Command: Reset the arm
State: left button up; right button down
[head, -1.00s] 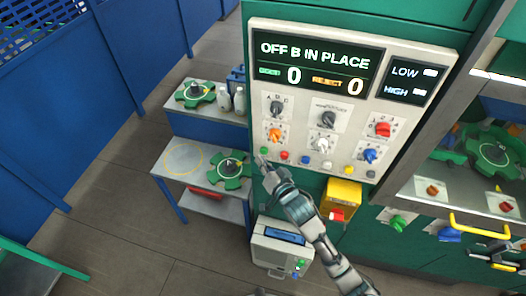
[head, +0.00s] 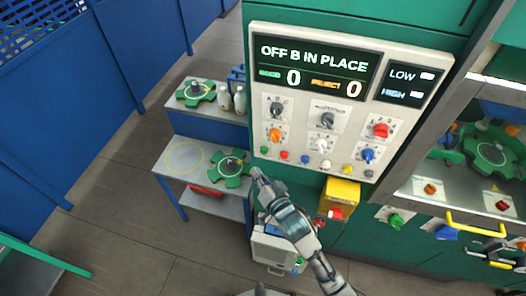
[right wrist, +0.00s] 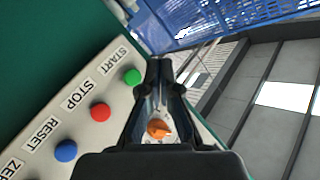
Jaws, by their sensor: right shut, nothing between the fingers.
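My right arm comes up from the bottom in the head view, and its gripper (head: 257,176) is beside the lower left edge of the control panel (head: 440,64). The gripper is shut and empty. In the right wrist view the shut fingers (right wrist: 160,66) point up past the panel edge. The green START button (right wrist: 132,77), red STOP button (right wrist: 101,112) and blue RESET button (right wrist: 66,151) lie to their left, apart from them. An orange knob (right wrist: 158,128) shows between the finger links. My left gripper is not in view.
The panel display (head: 314,62) reads "OFF B IN PLACE", with both counters at 0. A yellow box with a red button (head: 341,193) hangs below the panel. Left of it, a grey shelf (head: 171,179) bears a green star-shaped fixture (head: 231,182). Bottles (head: 239,101) stand on the upper shelf.

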dwell(0.6)
jog(key=w+d+f+n+g+h+b, duration=0.1)
jog(key=d+f+g+h, duration=0.15)
jog(key=f, duration=1.15)
jog(key=w+d+f+g+h+b, duration=0.1)
jog(key=d+f+b, duration=0.15)
jog(key=f, duration=1.15)
jog(key=s+d+f+n+g+h, duration=0.1)
jog(key=s+d+f, duration=0.25)
jog(key=f, duration=0.55)
jog(key=s+d+f+g, duration=0.2)
jog(key=s+d+f, duration=0.15)
jog(key=f, duration=0.65)
jog(key=s+d+f+n+g+h+b, duration=0.15)
jog(key=s+d+f, duration=0.25)
jog(key=s+f, duration=0.55)
jog(key=s+d+f+g+b, duration=0.2)
jog(key=s+d+f, duration=0.1)
jog(key=s+f, duration=0.65)
jog(key=s+d+f+g, duration=0.1)
jog(key=s+d+f, duration=0.1)
jog(key=s, duration=0.8)
jog(key=s+d+f+g+h+b, duration=0.1)
jog(key=s+f, duration=0.4)
jog(key=s, duration=0.5)
jog(key=shift+s+d+f+n+g, duration=0.15)
jog(key=shift+s+d+n+g, duration=0.25)
jog(key=shift+d+g, duration=0.65)
jog(key=shift+d+t, duration=0.2)
jog(key=shift+t, duration=0.05)
